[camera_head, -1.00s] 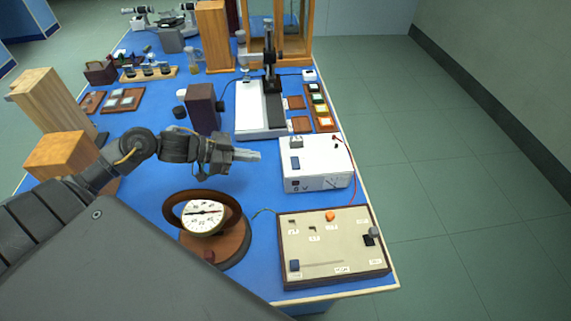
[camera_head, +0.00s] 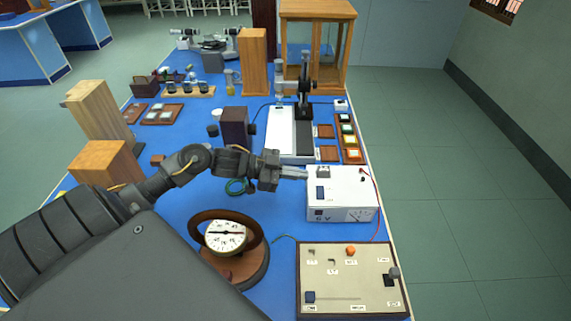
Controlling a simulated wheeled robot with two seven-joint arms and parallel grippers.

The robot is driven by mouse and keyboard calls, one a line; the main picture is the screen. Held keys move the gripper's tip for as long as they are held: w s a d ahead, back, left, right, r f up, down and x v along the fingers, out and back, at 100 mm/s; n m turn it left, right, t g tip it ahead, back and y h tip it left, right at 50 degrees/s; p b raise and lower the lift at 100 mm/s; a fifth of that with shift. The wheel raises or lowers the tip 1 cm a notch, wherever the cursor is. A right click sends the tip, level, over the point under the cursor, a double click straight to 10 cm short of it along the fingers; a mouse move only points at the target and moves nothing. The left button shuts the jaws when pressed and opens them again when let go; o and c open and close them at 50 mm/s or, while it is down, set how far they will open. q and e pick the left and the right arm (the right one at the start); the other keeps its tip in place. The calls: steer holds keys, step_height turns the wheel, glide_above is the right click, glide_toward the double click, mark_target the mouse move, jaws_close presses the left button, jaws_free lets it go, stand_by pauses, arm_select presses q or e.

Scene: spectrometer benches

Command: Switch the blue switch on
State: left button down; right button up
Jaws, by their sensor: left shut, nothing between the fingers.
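A white power box (camera_head: 343,208) marked 6 V stands on the blue bench right of centre. A dark blue switch (camera_head: 320,192) sits at the left of its top face; I cannot tell its on or off position. My left gripper (camera_head: 302,175) is shut and empty, its tips at the far left corner of the box, just up and left of the switch. I cannot tell whether they touch the box. My right gripper is not in view.
A round dial meter (camera_head: 225,236) with a dark ring stands left of the panel. A microscope-like stand (camera_head: 304,105) is behind the box, with a row of coloured samples (camera_head: 348,138) at its right. A dark block (camera_head: 235,126) stands behind my left arm.

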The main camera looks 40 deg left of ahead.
mark_target(311, 191)
arm_select(q)
steer(key=x, duration=0.4)
steer(key=shift+r+p, duration=0.2)
steer(key=shift+p, duration=0.2)
steer(key=f, duration=0.3)
steer(key=shift+w+d+f, duration=0.1)
steer(key=shift+w+f, duration=0.05)
steer(key=shift+w, duration=0.2)
steer(key=shift+f, duration=0.6)
steer(key=shift+p, duration=0.35)
